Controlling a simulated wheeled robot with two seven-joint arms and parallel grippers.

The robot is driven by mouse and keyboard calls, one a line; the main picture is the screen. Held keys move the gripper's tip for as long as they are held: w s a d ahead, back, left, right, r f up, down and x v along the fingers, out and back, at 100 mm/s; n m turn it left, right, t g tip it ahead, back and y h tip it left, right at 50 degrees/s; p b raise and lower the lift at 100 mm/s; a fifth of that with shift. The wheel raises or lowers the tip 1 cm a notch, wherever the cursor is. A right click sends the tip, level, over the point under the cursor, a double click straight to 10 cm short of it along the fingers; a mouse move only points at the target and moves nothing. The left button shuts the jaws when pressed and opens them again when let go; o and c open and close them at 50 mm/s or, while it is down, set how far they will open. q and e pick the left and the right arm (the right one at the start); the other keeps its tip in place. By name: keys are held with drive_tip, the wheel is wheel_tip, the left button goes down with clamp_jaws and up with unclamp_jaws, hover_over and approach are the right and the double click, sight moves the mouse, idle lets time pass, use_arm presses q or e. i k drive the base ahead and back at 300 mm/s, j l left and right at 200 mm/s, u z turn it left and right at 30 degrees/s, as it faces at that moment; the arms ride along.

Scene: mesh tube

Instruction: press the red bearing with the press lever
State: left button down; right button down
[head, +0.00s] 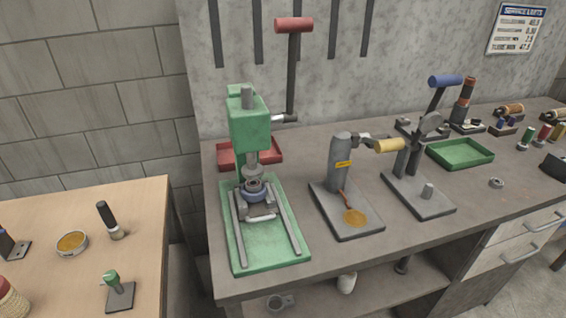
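A green press (250,128) stands at the left end of the grey workbench, on a green base plate with two rails. Its lever (292,75) stands nearly upright on the press's right side and ends in a red handle (294,24). A grey-blue ring-shaped part (254,191) sits in a grey holder (258,211) below the ram (251,160). The ram end is close above the ring; I cannot tell whether they touch. I cannot make out a bearing that is red. Neither of my grippers is in view.
A red tray (270,149) lies behind the press. A grey tool with a yellow handle (389,146) and one with a blue handle (445,81) stand to its right. A green tray (460,153) is farther right. A wooden table (50,215) with small tools is at left.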

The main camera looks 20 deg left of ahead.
sight(292, 26)
drive_tip(key=k+j+z, duration=0.3)
drive_tip(key=j, duration=0.25)
drive_tip(key=k+j+z, duration=0.35)
drive_tip(key=j, duration=0.15)
